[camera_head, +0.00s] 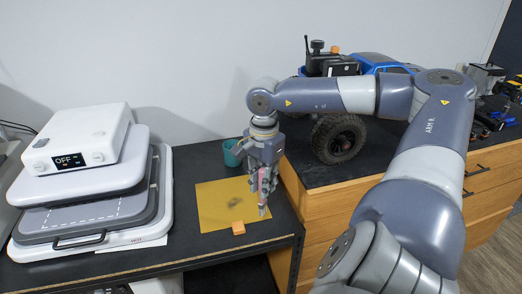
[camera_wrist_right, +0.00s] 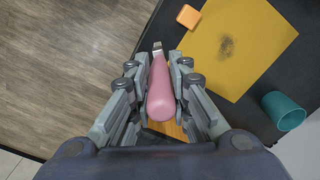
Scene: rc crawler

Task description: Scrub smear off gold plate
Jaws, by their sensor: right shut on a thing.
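The gold plate (camera_head: 212,216) lies flat on the dark bench, with a dark smear (camera_head: 235,202) near its middle. In the wrist view the plate (camera_wrist_right: 262,72) is at the upper right and its smear (camera_wrist_right: 227,46) is in clear sight. My right gripper (camera_head: 264,190) is shut on a pink-handled tool (camera_wrist_right: 160,92) with a grey metal tip. In the head view the tool's tip points down over the plate's right side, beside the smear. I cannot tell whether it touches the plate. My left gripper is not in view.
A small orange block (camera_head: 238,228) sits at the plate's front edge. A teal cup (camera_head: 232,152) stands behind the plate. A white heat press (camera_head: 90,185) reading OFF fills the left. A wooden drawer cabinet (camera_head: 325,205) with a blue crawler (camera_head: 385,65) stands at the right.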

